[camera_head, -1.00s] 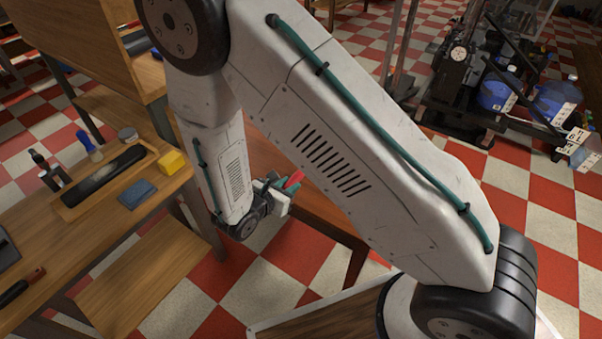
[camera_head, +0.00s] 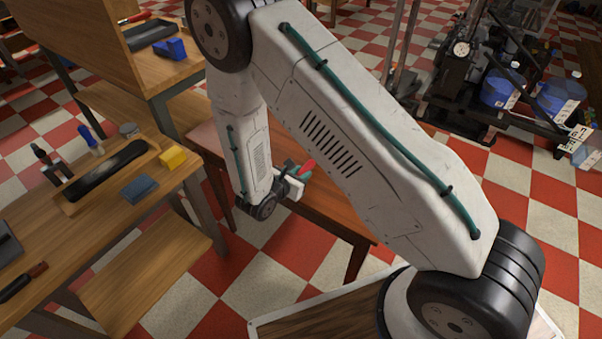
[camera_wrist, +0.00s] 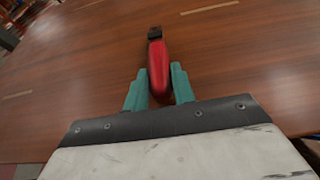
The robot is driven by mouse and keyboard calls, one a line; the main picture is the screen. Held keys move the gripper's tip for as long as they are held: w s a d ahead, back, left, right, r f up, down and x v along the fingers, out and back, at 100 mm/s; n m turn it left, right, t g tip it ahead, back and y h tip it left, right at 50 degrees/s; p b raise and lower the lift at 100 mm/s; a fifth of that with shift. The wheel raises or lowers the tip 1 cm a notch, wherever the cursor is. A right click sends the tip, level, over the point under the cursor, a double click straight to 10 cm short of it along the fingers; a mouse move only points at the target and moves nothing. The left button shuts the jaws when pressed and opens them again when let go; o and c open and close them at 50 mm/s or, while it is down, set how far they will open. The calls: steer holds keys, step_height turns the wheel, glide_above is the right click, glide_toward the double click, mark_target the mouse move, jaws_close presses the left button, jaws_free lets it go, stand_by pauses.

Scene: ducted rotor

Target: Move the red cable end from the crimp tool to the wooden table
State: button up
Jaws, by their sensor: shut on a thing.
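My gripper (camera_wrist: 158,88) has teal fingers shut on the red cable end (camera_wrist: 158,66), a red piece with a dark tip that points away from the wrist. In the head view the red cable end (camera_head: 308,166) shows at the tip of my gripper (camera_head: 300,172), over the reddish-brown wooden table (camera_head: 335,212). In the wrist view the wooden table (camera_wrist: 235,70) fills the background beneath the red cable end. I cannot tell how high above it the piece is. The crimp tool is not recognisable in either view.
A workbench (camera_head: 150,235) at left holds a tray with a black tool (camera_head: 105,170), a yellow block (camera_head: 172,157) and a blue pad (camera_head: 140,189). A machine with blue containers (camera_head: 500,88) stands at the back right. My arm hides part of the wooden table.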

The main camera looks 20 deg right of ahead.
steer(key=shift+f, duration=0.15)
steer(key=o, duration=1)
